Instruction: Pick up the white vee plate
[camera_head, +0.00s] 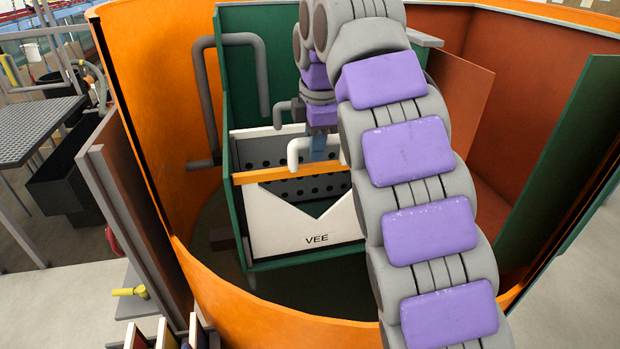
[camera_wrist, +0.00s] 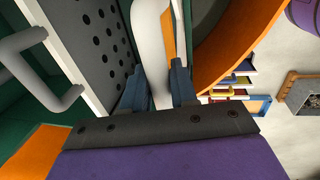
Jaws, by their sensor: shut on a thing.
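The white vee plate (camera_head: 275,229), lettered VEE, stands upright in the front of the green box (camera_head: 237,200), with a V-shaped notch and an orange strip (camera_head: 255,176) along its top. Its white handle (camera_head: 292,152) rises above the strip. My gripper (camera_head: 319,152) comes down from above at the handle, partly hidden behind my arm. In the wrist view my gripper's blue fingers (camera_wrist: 160,92) are shut on the white handle (camera_wrist: 150,35). My arm hides the plate's right end. I cannot tell whether the plate is raised from its seat.
A white-edged perforated panel (camera_head: 265,158) stands close behind the plate, with a grey handle (camera_wrist: 42,72) in the wrist view. The orange round wall (camera_head: 245,305) encloses the green box. A rack of coloured plates (camera_head: 165,334) stands outside at the lower left.

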